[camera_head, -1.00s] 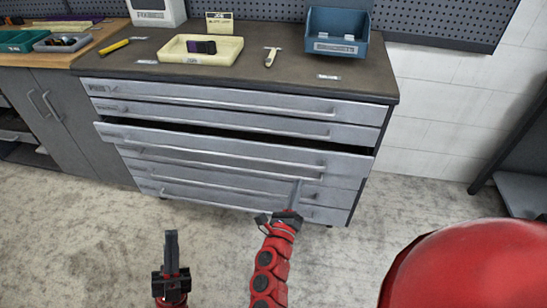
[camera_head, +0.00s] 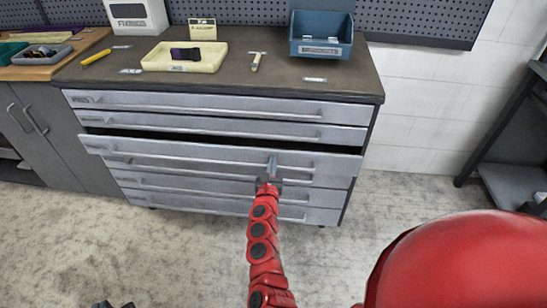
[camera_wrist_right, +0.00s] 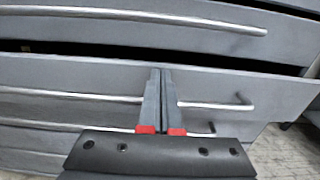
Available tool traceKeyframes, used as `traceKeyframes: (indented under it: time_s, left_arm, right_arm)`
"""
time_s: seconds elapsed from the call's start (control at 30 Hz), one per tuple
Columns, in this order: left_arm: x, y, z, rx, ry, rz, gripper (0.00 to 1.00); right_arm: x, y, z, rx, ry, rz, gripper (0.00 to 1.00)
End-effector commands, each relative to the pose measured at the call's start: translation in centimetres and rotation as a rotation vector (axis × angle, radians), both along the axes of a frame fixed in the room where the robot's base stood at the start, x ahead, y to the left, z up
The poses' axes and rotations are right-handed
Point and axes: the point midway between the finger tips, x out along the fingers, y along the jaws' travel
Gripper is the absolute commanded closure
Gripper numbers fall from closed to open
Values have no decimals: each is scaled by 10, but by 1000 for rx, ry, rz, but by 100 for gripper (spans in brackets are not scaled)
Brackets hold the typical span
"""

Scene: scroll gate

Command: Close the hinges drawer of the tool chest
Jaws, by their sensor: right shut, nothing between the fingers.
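The grey tool chest (camera_head: 354,190) has several wide drawers with long bar handles. One drawer (camera_head: 215,157), third from the top, is pulled out a little, with a dark gap above its front; I cannot read its label. It also shows in the right wrist view (camera_wrist_right: 60,75). My right gripper (camera_head: 272,162) is shut and empty, in front of the right half of this drawer. In the right wrist view its fingertips (camera_wrist_right: 160,72) overlap the drawer front below its top edge; contact cannot be told. Only a dark tip of my left gripper (camera_head: 112,304) shows at the bottom edge.
On the chest top (camera_head: 280,85) are a yellow tray (camera_head: 150,60), a blue bin (camera_head: 320,48), a hammer (camera_head: 256,62) and a yellow-handled tool (camera_head: 95,57). A grey cabinet (camera_head: 60,140) adjoins at left. A dark shelf unit (camera_head: 510,150) stands at right. The floor in front is clear.

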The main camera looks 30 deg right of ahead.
Motion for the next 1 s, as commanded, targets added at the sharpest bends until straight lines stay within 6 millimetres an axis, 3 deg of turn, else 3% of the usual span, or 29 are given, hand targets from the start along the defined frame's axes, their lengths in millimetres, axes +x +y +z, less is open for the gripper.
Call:
traceKeyframes:
  time_s: [0.2, 0.57, 0.8, 1.0]
  left_arm:
    - [0, 0, 2, 0, 0, 0, 100]
    - [0, 0, 1, 0, 1, 0, 100]
    - [0, 0, -31, 0, 1, 0, 100]
    - [0, 0, -41, 1, 1, 0, 100]
  right_arm:
    - [14, -10, 1, -2, -1, -1, 100]
    - [15, -11, 0, -1, -2, -1, 100]
    - [41, -30, -4, -2, -8, -5, 100]
    - [58, -40, 0, -1, -5, -1, 100]
